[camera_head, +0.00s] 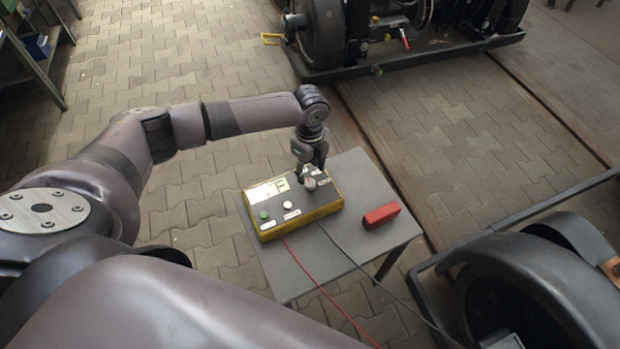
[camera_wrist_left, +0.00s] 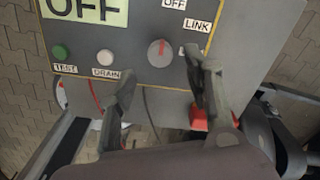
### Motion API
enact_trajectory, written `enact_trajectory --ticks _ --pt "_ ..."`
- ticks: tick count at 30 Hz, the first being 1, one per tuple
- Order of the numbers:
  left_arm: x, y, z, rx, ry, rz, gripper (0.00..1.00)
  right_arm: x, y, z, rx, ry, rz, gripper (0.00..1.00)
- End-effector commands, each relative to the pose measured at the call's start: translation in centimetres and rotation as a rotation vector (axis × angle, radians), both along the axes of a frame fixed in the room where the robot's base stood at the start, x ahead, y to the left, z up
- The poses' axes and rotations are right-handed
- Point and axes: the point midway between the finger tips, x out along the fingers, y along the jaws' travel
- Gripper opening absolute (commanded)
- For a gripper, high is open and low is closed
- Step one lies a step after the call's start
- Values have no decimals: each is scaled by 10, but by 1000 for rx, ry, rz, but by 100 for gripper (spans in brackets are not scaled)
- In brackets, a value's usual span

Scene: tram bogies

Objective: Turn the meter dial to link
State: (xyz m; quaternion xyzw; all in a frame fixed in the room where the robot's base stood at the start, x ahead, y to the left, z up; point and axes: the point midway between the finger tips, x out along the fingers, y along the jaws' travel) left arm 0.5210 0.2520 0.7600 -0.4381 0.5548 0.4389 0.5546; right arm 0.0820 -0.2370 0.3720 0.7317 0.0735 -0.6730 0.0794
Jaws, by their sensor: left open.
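The meter (camera_head: 318,211) is a yellow-edged box with a grey top on a small grey table. Its display (camera_wrist_left: 84,10) reads OFF in the left wrist view. The dial (camera_wrist_left: 160,53) is a round grey knob with a red pointer mark tilted up and slightly right, between the labels OFF (camera_wrist_left: 174,4) and LINK (camera_wrist_left: 197,25). A third label below right is partly hidden by a finger. My left gripper (camera_head: 312,170) is over the dial side of the meter; in the wrist view its open fingers (camera_wrist_left: 162,85) are apart with nothing between them. My right gripper is not in view.
The table (camera_head: 291,277) also holds a red block (camera_head: 381,215) right of the meter. A green button (camera_wrist_left: 61,52) and a white DRAIN button (camera_wrist_left: 104,58) sit left of the dial. Red and black cables run off the front. Bogies stand behind and at right.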

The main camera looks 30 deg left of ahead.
Motion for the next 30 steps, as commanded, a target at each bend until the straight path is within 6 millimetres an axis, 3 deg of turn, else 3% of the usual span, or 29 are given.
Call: enact_trajectory --ticks 3,10,21,30 --pt "-1 0 -24 0 4 1 46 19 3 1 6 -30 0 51" --pt "0 0 -49 0 0 0 46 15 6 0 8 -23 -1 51" --pt "0 0 -54 0 0 -1 46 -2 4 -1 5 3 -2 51" --pt "0 0 -53 0 0 0 26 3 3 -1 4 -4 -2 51"
